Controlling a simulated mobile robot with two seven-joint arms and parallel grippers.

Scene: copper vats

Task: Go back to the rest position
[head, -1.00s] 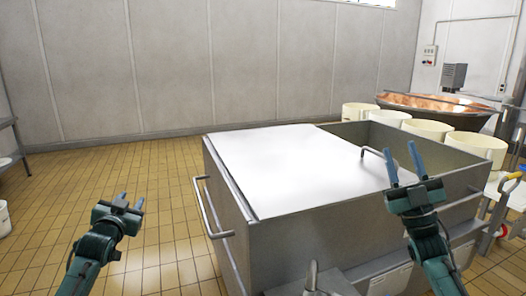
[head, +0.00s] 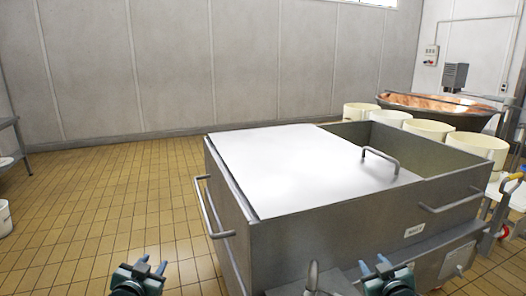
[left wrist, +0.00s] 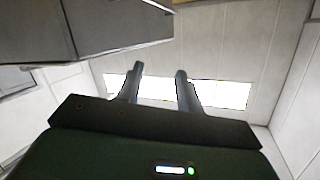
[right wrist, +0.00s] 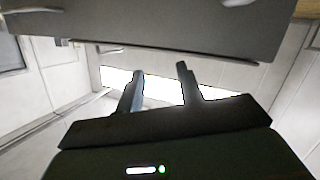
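My left gripper (head: 152,266) is at the bottom of the head view, left of the metal vat, over the tiled floor. Its two fingers are apart with nothing between them, as the left wrist view (left wrist: 158,85) also shows. My right gripper (head: 372,266) is at the bottom of the head view, in front of the vat's near side. Its fingers are apart and empty in the right wrist view (right wrist: 160,88) too. Both grippers appear clear of the vat.
A large metal vat (head: 330,240) with a white lid (head: 290,170) and side handles stands in front of me. White tubs (head: 425,130) and a copper vat (head: 435,103) are behind it at right. A shelf (head: 12,140) is at far left. The floor (head: 90,200) between is clear.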

